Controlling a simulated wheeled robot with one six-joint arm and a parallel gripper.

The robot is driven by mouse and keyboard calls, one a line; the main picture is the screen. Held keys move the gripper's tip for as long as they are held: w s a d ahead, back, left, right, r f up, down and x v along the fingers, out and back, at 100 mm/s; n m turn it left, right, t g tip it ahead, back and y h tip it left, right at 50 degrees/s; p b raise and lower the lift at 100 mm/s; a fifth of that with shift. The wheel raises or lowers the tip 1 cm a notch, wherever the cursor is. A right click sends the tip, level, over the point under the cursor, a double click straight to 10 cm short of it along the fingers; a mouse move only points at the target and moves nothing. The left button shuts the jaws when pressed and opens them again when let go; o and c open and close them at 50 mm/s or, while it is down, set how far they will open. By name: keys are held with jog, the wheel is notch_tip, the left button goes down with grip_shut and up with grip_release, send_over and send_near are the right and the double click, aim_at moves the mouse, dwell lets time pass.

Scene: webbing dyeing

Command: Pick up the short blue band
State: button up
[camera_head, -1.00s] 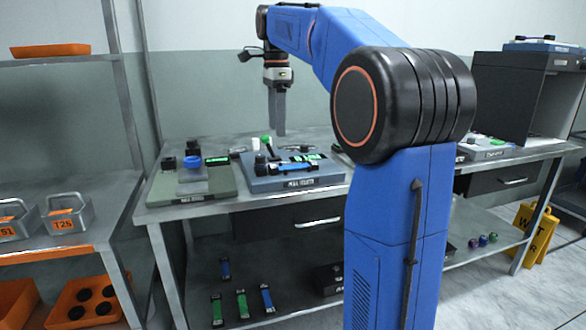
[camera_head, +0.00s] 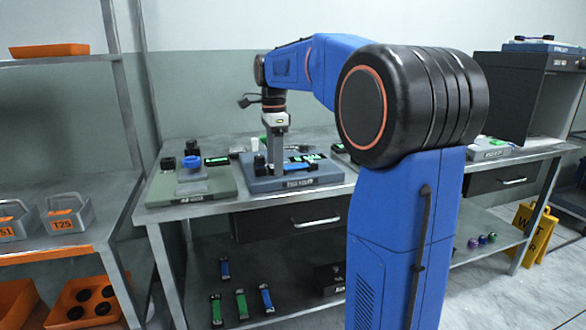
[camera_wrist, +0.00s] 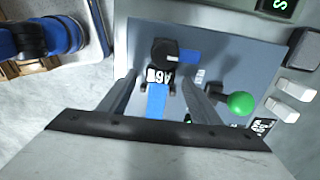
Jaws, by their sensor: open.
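A blue band (camera_wrist: 157,103) with a white tag lies on the grey-blue tester (camera_head: 328,176). In the wrist view it lies between my fingers, its lower part hidden by the gripper body. In the head view a blue strip (camera_head: 301,167) shows on the tester, right of my gripper. My gripper (camera_wrist: 159,72) is open and pointing down, its fingers on either side of the band and apart from it; in the head view, its fingertips (camera_head: 274,168) are low over the tester. Other blue bands lie on the lower shelf: a shorter-looking one (camera_head: 225,269) and another (camera_head: 266,299).
The tester carries a black knob (camera_wrist: 164,52) and a green knob (camera_wrist: 240,103) close to my fingers. A green-grey device (camera_head: 215,190) stands to the left on the bench. A green band (camera_head: 241,304) lies on the lower shelf. A metal rack (camera_head: 75,247) stands at far left.

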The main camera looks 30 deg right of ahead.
jog(key=shift+f, duration=0.15)
jog(key=c, duration=1.2)
jog(key=shift+c, duration=0.2)
